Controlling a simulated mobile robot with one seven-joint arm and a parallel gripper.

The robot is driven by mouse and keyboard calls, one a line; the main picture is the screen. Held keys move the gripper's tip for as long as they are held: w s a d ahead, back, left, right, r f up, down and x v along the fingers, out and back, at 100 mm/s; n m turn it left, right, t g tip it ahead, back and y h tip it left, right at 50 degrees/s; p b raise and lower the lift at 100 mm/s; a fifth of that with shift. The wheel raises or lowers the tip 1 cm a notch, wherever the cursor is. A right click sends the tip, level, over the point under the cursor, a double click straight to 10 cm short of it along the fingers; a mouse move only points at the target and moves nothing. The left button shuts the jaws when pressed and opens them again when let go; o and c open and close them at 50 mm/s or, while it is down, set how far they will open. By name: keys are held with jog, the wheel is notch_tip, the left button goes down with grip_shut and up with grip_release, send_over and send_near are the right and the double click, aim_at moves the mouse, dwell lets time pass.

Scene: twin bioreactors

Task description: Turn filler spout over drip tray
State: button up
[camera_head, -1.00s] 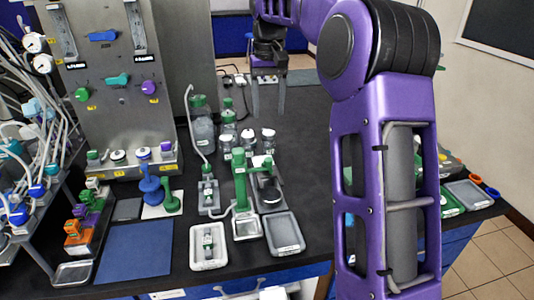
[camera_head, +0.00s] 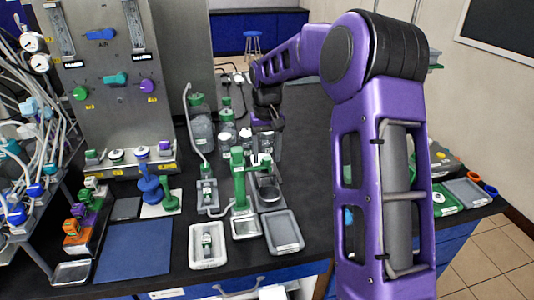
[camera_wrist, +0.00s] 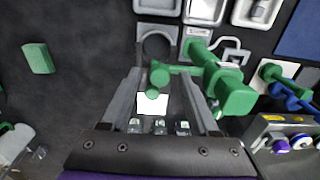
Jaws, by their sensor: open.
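The green filler column (camera_head: 238,185) stands on the bench, also seen in the wrist view (camera_wrist: 232,92). In the wrist view its green spout arm (camera_wrist: 176,70) reaches left, its end lying between my open fingers as seen from above. My gripper (camera_wrist: 160,78) shows no clear contact with the spout; it also shows in the head view (camera_head: 264,145). A small steel-coloured tray (camera_head: 245,228), which looks like the drip tray, sits in front of the column. The spout points away from that tray, over the side with the ring-shaped holder (camera_wrist: 157,42).
A grey tray (camera_head: 284,233) and a white tray (camera_head: 208,259) flank the small tray. Several lidded bottles (camera_head: 227,136) stand behind the filler. Blue and green stands (camera_head: 150,188) are to the left.

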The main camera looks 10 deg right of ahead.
grip_shut()
dwell(1.4)
